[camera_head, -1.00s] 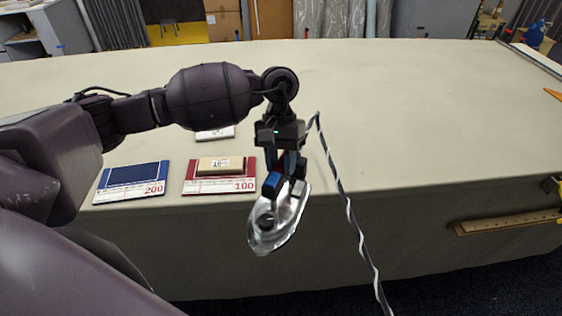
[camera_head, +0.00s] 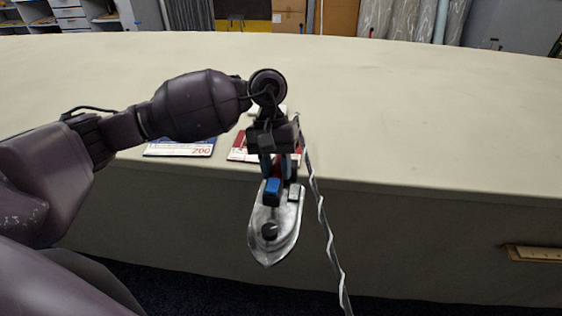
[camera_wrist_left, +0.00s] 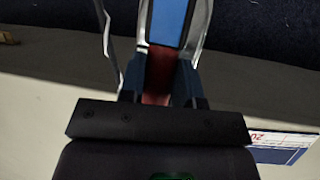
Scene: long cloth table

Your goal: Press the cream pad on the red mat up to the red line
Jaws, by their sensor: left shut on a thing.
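My left gripper (camera_head: 279,168) is shut on a silver iron (camera_head: 284,232) with a blue block and a dark knob on top. It holds the iron in the air in front of the table's near edge, pointed end down in the head view. A red part sits between the fingers in the left wrist view, where the iron's blue block (camera_wrist_left: 168,22) also shows. The red mat (camera_head: 238,152) lies on the table behind my gripper and is partly covered by it. The cream pad and the red line cannot be made out now. My right gripper is out of view.
A blue mat (camera_head: 180,149) marked 200 lies left of the red mat; it also shows in the left wrist view (camera_wrist_left: 278,155). A dark and white twisted cord (camera_head: 321,215) hangs beside the iron. A wooden ruler (camera_head: 534,253) is at the front right. The table's right side is clear.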

